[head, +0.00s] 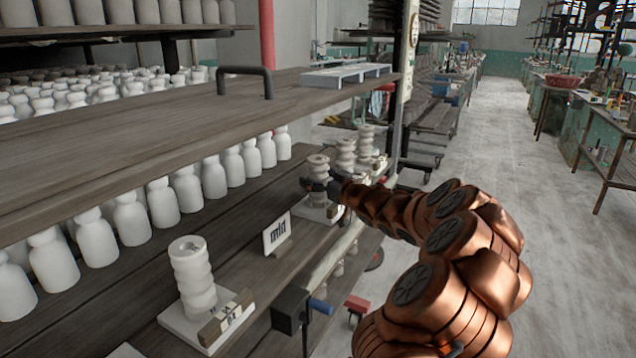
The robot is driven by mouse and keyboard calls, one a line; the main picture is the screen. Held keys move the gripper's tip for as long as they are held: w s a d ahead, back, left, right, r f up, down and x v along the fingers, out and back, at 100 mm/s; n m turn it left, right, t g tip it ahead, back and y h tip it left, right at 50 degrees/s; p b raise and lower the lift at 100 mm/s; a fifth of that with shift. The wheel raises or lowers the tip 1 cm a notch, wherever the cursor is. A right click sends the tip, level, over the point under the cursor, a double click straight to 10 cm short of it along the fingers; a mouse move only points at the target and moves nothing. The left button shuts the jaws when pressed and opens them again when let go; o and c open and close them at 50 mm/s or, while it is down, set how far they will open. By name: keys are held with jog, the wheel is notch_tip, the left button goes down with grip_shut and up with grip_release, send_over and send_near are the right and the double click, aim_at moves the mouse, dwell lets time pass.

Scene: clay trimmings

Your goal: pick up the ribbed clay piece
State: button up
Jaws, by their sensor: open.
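A ribbed clay piece (318,166), pale and stacked in rings, stands upright on a small base on the lower shelf. My gripper (321,187) is at this piece, with dark fingers at its middle, one showing on the left side and one on the right. The fingers are open; whether they touch the clay cannot be told. My copper arm comes in from the lower right. A similar ribbed piece (192,277) stands nearer on a white base, and further ones (346,156) stand behind.
A white sign marked "mld" (277,233) stands on the lower shelf (235,255) between the ribbed pieces. White bottle shapes (131,218) line the shelf's back. The upper shelf board (170,120) with a dark handle (246,72) overhangs. An open floor aisle (500,130) lies right.

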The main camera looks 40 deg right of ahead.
jog(key=shift+c, duration=0.3)
grip_shut()
dwell(0.6)
